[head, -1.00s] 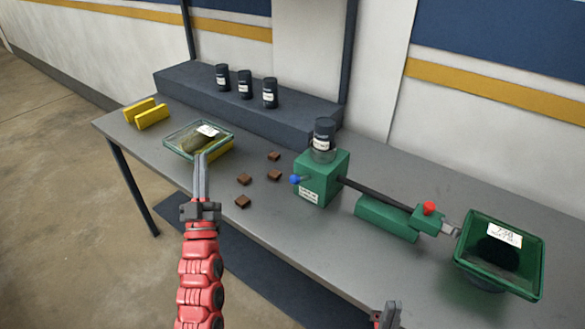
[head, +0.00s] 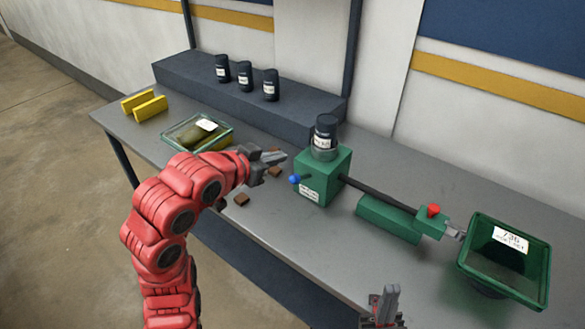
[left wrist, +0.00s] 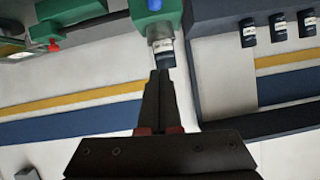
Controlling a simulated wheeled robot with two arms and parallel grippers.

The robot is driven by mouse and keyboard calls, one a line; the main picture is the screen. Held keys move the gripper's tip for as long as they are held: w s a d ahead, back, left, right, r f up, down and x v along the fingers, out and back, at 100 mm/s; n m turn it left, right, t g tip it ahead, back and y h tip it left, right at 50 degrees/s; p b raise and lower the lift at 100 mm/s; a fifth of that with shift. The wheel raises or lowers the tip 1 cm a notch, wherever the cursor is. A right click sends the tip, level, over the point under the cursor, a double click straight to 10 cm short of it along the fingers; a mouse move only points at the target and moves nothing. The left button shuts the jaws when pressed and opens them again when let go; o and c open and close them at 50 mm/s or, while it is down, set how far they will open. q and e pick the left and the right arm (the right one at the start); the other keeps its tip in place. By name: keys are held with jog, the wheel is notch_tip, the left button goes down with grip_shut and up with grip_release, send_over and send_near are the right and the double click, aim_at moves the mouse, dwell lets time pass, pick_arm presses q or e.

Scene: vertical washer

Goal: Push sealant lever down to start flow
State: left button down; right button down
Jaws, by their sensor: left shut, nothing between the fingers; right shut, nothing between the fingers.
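The green sealant dispenser (head: 325,178) stands on the bench with a dark labelled canister (head: 326,133) on top. A small lever with a blue knob (head: 295,179) sticks out of its left side; the blue knob also shows at the top of the left wrist view (left wrist: 154,5). My left gripper (head: 284,156) is shut and empty, just left of the dispenser. Its tips appear slightly above the blue knob in the head view, apart from it. In the left wrist view the shut fingers (left wrist: 161,75) point towards the canister. My right gripper (head: 391,288) is shut and empty at the bottom edge.
A dark rod runs right from the dispenser to a green block with a red knob (head: 434,210). A green bin (head: 505,262) stands at the right. Brown blocks (head: 241,200), a glass tray (head: 170,137) and yellow holders (head: 150,107) lie left. Several canisters stand on the shelf.

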pick_arm(q)
jog(key=shift+s+a+f+g+y, duration=0.15)
jog(key=shift+s+f+g+y, duration=0.15)
jog(key=shift+s+f+g, duration=0.15)
jog(key=shift+r, duration=0.1)
jog(key=p, duration=0.1)
send_over(295, 181)
notch_tip(295, 181, down, 7)
jog(key=shift+r, duration=0.2)
jog(key=shift+s+a+f+p, duration=0.1)
jog(key=shift+a+f+p, duration=0.15)
jog(key=shift+f, duration=0.3)
jog(key=shift+s+a+f+p, duration=0.1)
jog(key=shift+f+p, duration=0.1)
jog(key=shift+f, duration=0.3)
